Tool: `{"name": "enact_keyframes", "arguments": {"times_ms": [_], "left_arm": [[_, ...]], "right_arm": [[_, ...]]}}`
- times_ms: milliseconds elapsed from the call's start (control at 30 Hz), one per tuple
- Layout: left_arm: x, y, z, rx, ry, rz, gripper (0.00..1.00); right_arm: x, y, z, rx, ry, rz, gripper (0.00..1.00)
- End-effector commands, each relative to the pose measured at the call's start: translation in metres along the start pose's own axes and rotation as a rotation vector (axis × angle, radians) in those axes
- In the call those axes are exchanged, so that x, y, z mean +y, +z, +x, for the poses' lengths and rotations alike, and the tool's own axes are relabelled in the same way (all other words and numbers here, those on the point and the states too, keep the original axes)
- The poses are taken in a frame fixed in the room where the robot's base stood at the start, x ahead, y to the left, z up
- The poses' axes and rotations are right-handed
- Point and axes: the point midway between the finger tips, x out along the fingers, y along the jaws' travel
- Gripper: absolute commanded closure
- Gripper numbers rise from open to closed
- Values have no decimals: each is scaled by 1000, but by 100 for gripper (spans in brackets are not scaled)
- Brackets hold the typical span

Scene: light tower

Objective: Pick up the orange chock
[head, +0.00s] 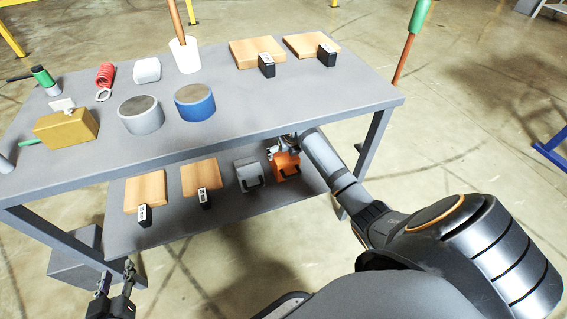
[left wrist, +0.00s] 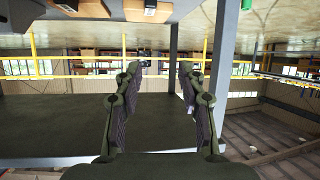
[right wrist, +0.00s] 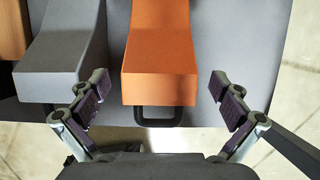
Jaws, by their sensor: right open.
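The orange chock (head: 286,165) sits on the lower shelf of the grey table, at the right end of a row. In the right wrist view the orange chock (right wrist: 161,60) lies ahead, with a black handle (right wrist: 158,116) at its near end. My right gripper (right wrist: 160,100) is open, its fingers on either side of the chock's near end and apart from it; in the head view my right gripper (head: 284,145) is partly hidden behind the table edge. My left gripper (head: 117,277) is low at the left, in front of the table; in the left wrist view it is open and empty (left wrist: 160,85).
A grey chock (right wrist: 62,50) stands close left of the orange one, near the left finger. Wooden blocks (head: 145,190) lie further left on the lower shelf (head: 230,215). The table top (head: 250,110) overhangs the shelf, and a table leg (head: 370,150) stands at right.

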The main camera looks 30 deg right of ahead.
Motion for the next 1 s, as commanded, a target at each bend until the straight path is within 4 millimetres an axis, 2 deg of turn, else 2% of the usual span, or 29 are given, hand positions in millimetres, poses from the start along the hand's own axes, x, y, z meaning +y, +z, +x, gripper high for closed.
{"name": "enact_keyframes", "arguments": {"times_ms": [267,467,800,1000], "left_arm": [[-1,-60,0,233,-7,19,60],[-1,-111,-10,436,-11,36,60],[3,-189,-49,788,-9,66,60],[7,-224,-80,982,-5,83,60]], "right_arm": [[1,4,12,0,1,1,0],[1,4,22,1,1,0,0],[0,4,40,0,1,0,0],[0,4,49,1,0,0,0]]}}
